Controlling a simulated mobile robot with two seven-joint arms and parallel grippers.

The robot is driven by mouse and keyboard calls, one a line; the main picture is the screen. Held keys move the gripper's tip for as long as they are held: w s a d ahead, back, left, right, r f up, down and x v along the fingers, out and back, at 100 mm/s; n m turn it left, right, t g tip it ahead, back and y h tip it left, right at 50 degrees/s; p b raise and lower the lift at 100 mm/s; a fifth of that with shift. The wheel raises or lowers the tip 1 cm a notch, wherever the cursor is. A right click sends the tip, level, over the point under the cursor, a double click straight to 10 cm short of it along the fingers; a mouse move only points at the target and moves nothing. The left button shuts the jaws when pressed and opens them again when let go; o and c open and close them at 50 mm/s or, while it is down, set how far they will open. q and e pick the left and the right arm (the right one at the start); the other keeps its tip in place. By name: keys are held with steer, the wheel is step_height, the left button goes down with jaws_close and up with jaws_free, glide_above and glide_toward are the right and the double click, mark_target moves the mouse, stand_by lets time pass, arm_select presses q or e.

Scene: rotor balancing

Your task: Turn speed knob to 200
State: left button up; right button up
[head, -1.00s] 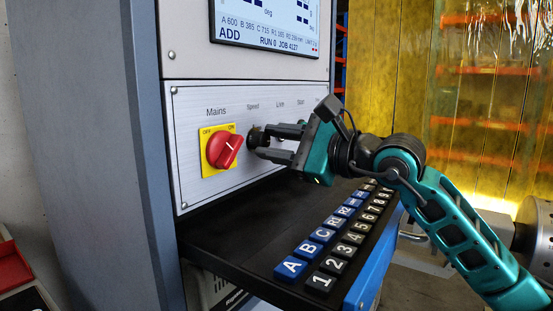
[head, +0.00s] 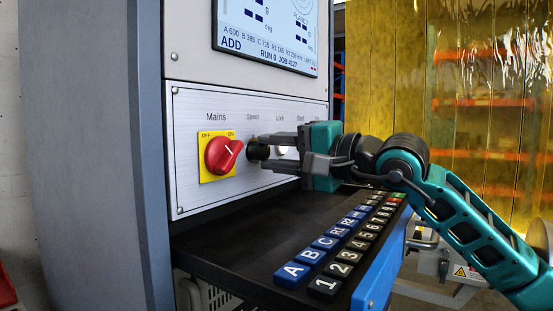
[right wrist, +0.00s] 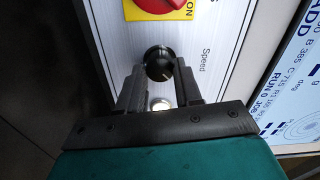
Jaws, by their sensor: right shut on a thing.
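The speed knob (head: 257,151) is a small black round knob on the brushed metal panel, under the label "Speed" and right of the mains switch. My right gripper (head: 265,150) reaches it from the right and is shut on it, one finger above and one below. In the right wrist view the knob (right wrist: 159,62) sits between the two fingertips (right wrist: 160,70). A short pale mark shows on its face, but no scale figures can be read. My left gripper is not in view.
The red mains switch (head: 222,154) on its yellow plate is close left of the knob, its handle towards ON. A pale round fitting (head: 281,150) lies behind my fingers. Below are the keyboard shelf (head: 220,241) and lettered keys; above is the screen (head: 268,35).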

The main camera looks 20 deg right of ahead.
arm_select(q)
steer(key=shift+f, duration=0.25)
arm_select(e)
steer(key=shift+n, duration=0.5)
steer(key=o, duration=1)
steer(key=shift+o, duration=0.2)
arm_select(q)
steer(key=b, duration=0.1)
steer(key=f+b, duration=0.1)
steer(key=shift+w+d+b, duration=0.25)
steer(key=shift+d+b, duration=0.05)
steer(key=shift+b, duration=0.1)
arm_select(e)
steer(key=v, duration=1.3)
